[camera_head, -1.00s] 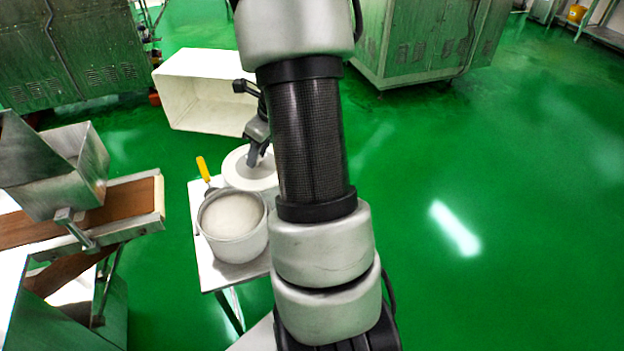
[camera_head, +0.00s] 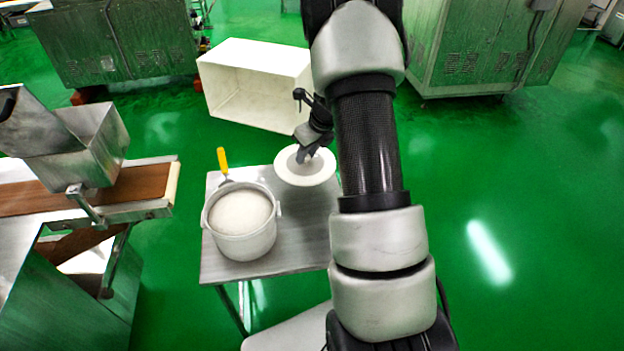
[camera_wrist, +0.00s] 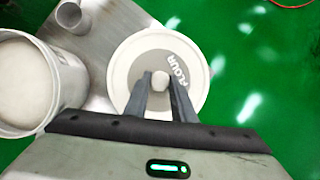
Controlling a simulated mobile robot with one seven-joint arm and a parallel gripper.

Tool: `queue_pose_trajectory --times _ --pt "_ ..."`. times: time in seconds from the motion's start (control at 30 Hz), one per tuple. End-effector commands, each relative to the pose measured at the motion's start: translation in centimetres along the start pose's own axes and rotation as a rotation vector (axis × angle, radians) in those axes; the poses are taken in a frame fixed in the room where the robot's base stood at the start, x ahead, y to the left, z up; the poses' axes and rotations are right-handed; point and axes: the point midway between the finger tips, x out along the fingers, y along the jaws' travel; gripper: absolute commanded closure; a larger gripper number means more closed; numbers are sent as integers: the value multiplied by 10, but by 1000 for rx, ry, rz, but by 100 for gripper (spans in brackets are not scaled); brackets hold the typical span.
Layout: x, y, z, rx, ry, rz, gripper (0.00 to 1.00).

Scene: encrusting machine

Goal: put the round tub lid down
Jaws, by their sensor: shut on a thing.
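The round tub lid (camera_head: 292,174) is a white disc with a grey centre; in the wrist view the lid (camera_wrist: 122,72) shows the word FLOUR and a small pale knob (camera_wrist: 160,82). My gripper (camera_head: 302,157) is over the lid, and in the wrist view my gripper (camera_wrist: 160,88) has its two fingers closed on the knob. The lid is at the far right part of the small metal table (camera_head: 218,268). I cannot tell whether its underside touches the tabletop.
The white tub (camera_head: 243,240), open and filled with white powder, stands on the table left of the lid. A yellow-handled tool (camera_head: 222,160) is behind it. A white crate (camera_head: 255,90) is on the floor beyond. A conveyor (camera_head: 135,190) is at left.

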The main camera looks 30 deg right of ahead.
Motion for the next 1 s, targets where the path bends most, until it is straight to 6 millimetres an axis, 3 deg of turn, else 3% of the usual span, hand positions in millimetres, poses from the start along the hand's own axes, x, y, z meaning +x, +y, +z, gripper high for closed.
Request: queue_pose_trajectory --times 0.1,0.27,0.5,0.93,0.97,1.0 --pt "24 -1 -11 2 2 1 99" --pt "36 -1 -16 2 1 -1 99" --pt "72 -1 -31 3 1 1 99" --pt "78 -1 -34 0 1 -1 99" --pt "78 -1 -33 0 1 -1 74" --pt "77 -1 -33 0 1 -1 67"
